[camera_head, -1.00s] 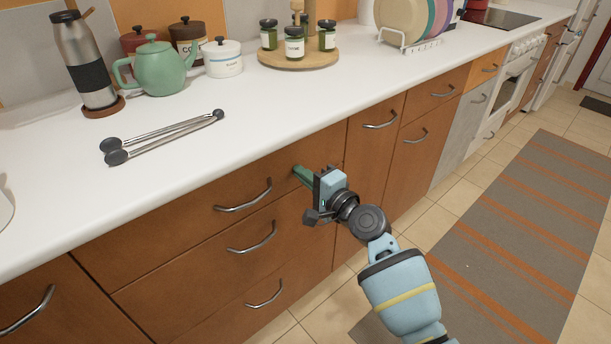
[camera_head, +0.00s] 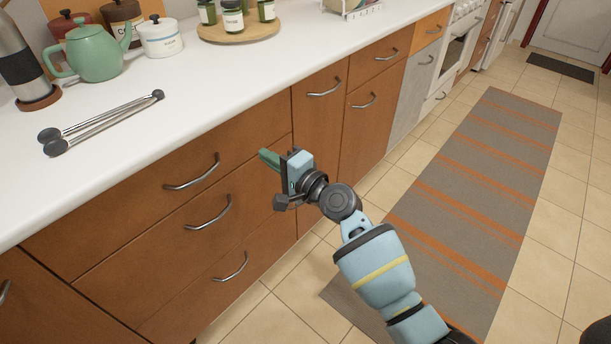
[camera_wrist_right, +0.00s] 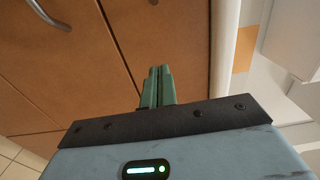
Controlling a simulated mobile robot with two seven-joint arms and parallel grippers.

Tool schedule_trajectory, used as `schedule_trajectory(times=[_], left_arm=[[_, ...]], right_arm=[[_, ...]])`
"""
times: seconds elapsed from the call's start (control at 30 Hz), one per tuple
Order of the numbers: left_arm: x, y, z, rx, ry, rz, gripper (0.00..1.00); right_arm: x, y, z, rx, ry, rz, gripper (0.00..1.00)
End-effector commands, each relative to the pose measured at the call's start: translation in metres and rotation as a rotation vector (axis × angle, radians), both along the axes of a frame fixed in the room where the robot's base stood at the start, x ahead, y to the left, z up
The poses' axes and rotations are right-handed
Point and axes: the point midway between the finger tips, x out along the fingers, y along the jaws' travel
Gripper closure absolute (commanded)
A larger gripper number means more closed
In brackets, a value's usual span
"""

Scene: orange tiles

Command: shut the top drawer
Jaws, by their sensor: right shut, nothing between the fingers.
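The top drawer (camera_head: 130,204) is a brown wooden front with a curved metal handle (camera_head: 192,174), directly under the white worktop. Its front looks about level with the drawers below; I see no clear gap, though a small one cannot be ruled out. My right gripper (camera_head: 265,157) is shut and empty, its green fingers at the right end of this front, right of the handle. Whether they touch it is unclear. In the right wrist view the shut fingers (camera_wrist_right: 157,84) point along brown wooden fronts, with a metal handle at the top left. My left gripper is out of view.
Two lower drawers with handles (camera_head: 208,213) sit below. Tongs (camera_head: 100,122), a green teapot (camera_head: 95,60) and a round board with jars (camera_head: 238,30) stand on the worktop (camera_head: 180,85). A striped rug (camera_head: 460,210) lies on the open tiled floor.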

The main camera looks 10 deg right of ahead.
Motion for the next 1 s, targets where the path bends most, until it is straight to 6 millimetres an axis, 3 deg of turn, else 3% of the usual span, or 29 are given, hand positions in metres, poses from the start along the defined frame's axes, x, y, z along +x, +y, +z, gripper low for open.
schedule_trajectory(times=[0.2,0.43,1.0], left_arm=[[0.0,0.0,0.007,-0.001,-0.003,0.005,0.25],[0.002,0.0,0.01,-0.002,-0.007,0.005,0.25],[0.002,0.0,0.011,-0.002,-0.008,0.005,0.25]], right_arm=[[-0.034,-0.025,0.0,-0.002,0.001,0.0,1.0],[-0.059,-0.043,-0.001,-0.001,0.002,0.0,1.0],[-0.07,-0.05,-0.006,-0.01,0.006,-0.002,1.0]])
